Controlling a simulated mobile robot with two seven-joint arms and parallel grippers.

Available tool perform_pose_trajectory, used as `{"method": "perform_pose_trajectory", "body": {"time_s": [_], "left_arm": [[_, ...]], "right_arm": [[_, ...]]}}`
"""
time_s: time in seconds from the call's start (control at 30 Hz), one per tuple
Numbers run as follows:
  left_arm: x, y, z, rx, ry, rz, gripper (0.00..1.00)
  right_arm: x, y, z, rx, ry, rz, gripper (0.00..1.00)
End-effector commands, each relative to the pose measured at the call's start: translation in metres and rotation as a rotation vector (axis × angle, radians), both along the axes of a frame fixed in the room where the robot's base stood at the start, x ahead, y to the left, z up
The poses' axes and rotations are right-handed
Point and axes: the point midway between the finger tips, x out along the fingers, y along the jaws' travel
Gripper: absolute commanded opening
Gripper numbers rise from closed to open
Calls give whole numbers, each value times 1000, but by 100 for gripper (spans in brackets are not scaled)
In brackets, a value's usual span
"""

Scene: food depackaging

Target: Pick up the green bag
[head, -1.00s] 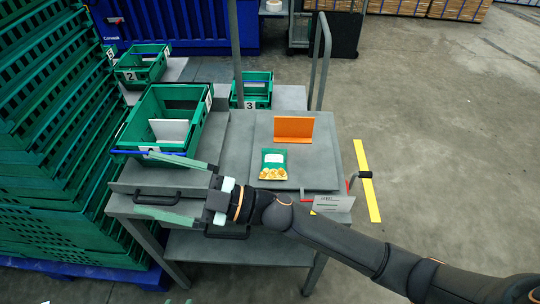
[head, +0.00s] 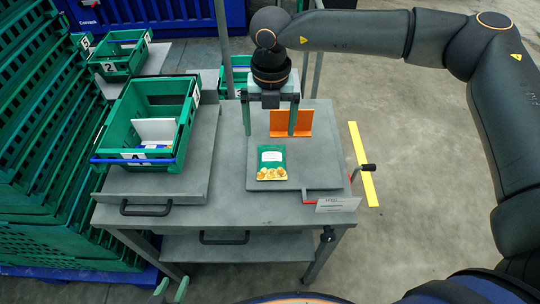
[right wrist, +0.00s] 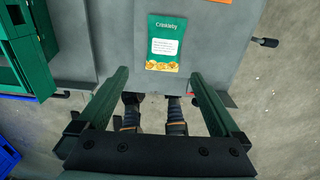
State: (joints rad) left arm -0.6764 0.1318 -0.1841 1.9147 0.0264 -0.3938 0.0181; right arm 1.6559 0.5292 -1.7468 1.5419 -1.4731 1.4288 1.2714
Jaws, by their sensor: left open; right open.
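The green bag (head: 271,163), with a white label and yellow chips pictured on it, lies flat on the grey raised plate (head: 316,172) of the table. It also shows at the top of the right wrist view (right wrist: 165,43). My right gripper (head: 269,132) points down, open and empty, on the far side of the bag and in front of the orange upright piece. In the right wrist view its two green fingers (right wrist: 158,75) are spread wide, with the bag beyond their tips. Only the fingertips of my left gripper (head: 170,291) show at the bottom edge, open and apart.
An orange upright piece (head: 304,123) stands behind the bag. A green crate (head: 184,152) holding a white item sits at the left. More crates (head: 112,66) stand behind. A lever with a black knob (head: 368,168) is at the right. The plate around the bag is clear.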

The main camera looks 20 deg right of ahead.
Motion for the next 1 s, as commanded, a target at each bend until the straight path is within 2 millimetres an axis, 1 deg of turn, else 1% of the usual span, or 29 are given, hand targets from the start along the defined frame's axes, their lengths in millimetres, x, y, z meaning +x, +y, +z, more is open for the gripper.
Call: {"method": "perform_pose_trajectory", "body": {"time_s": [0.03, 0.1, 0.3, 0.4, 0.63, 0.83, 0.9, 1.0], "left_arm": [[0, 0, 0, 0, 1, 0, 50], [0, 0, 2, 0, 1, 0, 50], [-1, 0, 7, 0, 3, 1, 50], [-2, 0, 8, 0, 3, 1, 50], [-2, 0, 11, 0, 4, 0, 50], [-2, 0, 18, 0, 4, 0, 50], [-2, 0, 18, 0, 4, 0, 50], [-2, 0, 18, 0, 4, 0, 50]], "right_arm": [[2, -5, -1, -18, -7, -8, 100], [3, -8, -8, -28, -9, -13, 100], [2, -7, -44, -25, -7, -11, 100], [2, -7, -59, -24, -9, -10, 100], [2, -6, -76, -22, -9, -9, 100], [0, -7, -107, -23, -7, -9, 100], [0, -6, -115, -21, -8, -10, 100], [0, -7, -121, -21, -10, -10, 100]]}}
